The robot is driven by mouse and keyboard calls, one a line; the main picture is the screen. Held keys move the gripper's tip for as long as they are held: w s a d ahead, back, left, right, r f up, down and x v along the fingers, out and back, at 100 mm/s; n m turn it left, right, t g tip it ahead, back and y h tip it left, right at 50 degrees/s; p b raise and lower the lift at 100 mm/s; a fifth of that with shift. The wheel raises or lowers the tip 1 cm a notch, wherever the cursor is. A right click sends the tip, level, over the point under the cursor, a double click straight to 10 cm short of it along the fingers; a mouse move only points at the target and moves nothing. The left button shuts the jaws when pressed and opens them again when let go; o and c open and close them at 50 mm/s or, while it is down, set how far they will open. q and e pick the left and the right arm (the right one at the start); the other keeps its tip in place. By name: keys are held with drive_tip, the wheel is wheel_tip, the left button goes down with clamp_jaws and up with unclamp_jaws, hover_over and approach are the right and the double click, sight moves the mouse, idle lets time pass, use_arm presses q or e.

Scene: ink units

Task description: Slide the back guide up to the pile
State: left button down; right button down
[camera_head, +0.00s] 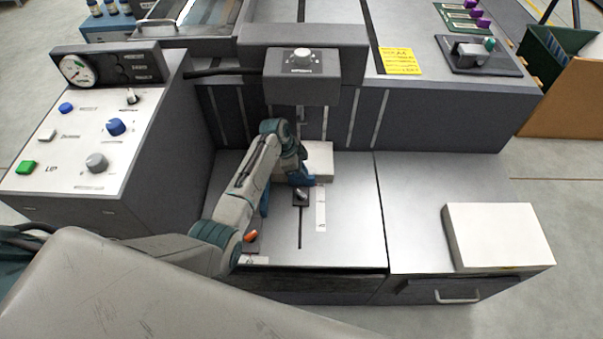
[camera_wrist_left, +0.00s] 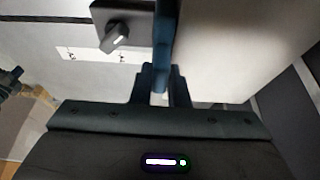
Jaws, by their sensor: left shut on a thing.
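The pile (camera_head: 320,157) is a white block of sheets on the metal feed table, below the upright grey box. The back guide is a blue plate (camera_head: 303,181) at the pile's near side, with a dark base and knob (camera_head: 301,196) over a slot. In the left wrist view the blue guide (camera_wrist_left: 165,35) stands upright between the knob (camera_wrist_left: 115,36) and the pale pile (camera_wrist_left: 225,50). I cannot tell whether guide and pile touch. My left gripper (camera_wrist_left: 158,88) is shut on the guide; in the head view my arm partly hides it. My right gripper is not in view.
A scale strip (camera_head: 321,209) lies beside the slot. An orange knob (camera_head: 250,237) sits near the table's front left, partly behind my arm. A control console (camera_head: 75,150) stands left. A white stack (camera_head: 498,236) lies on the right-hand surface.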

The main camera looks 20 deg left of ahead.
use_arm(q)
drive_tip(key=shift+w+a+r, duration=0.1)
drive_tip(key=shift+w+r, duration=0.1)
drive_tip(key=shift+w, duration=0.05)
drive_tip(key=c, duration=1.5)
unclamp_jaws()
drive_tip(key=shift+c, duration=0.2)
drive_tip(key=shift+o, duration=0.7)
drive_tip(key=shift+f, duration=0.2)
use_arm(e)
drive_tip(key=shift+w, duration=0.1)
use_arm(q)
drive_tip(key=shift+r, duration=0.1)
